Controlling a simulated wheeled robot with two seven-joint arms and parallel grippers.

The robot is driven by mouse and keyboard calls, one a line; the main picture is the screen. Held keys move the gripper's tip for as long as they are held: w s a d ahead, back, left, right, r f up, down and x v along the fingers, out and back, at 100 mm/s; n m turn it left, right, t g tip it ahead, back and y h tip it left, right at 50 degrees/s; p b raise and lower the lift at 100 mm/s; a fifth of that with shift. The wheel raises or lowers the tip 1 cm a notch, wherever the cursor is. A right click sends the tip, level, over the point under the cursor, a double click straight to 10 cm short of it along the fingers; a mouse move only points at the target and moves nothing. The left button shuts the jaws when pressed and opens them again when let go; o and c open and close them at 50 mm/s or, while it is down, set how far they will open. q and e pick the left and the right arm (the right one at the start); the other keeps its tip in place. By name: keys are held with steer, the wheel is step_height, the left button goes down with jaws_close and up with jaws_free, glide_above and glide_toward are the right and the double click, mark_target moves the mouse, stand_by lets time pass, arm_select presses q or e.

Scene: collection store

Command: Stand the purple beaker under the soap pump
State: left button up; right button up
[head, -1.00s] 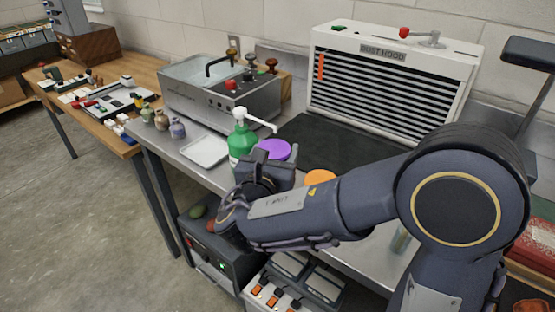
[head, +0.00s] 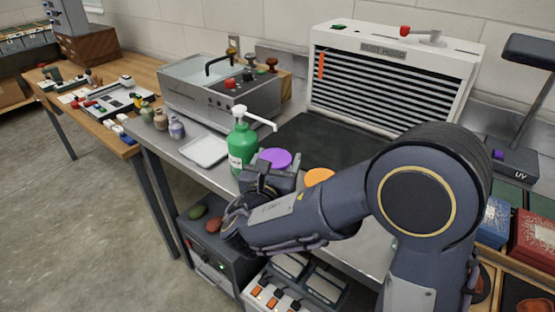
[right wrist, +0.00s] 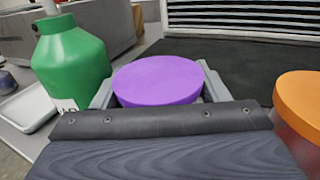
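The purple beaker (head: 275,158) shows mostly its round purple top; its lower part is hidden by my right gripper. The soap pump (head: 241,152) is a green bottle with a white head and a long spout pointing right. In the head view the spout tip appears above the beaker's top, with a gap. My right gripper (head: 270,180) has its fingers on both sides of the beaker and seems shut on it. In the right wrist view the beaker (right wrist: 158,80) sits between the grey fingers, right of the green bottle (right wrist: 70,65). Whether its base touches the bench is hidden. My left gripper is out of view.
An orange-topped beaker (head: 319,177) stands close to the right of my gripper. A white tray (head: 204,151) and small jars (head: 177,128) lie left of the pump. A dark mat (head: 325,142) before the dust hood (head: 390,75) is clear.

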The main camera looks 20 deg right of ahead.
steer(key=shift+r+p, duration=0.3)
steer(key=shift+r, duration=0.05)
steer(key=v, duration=1.2)
steer(key=shift+f, duration=0.2)
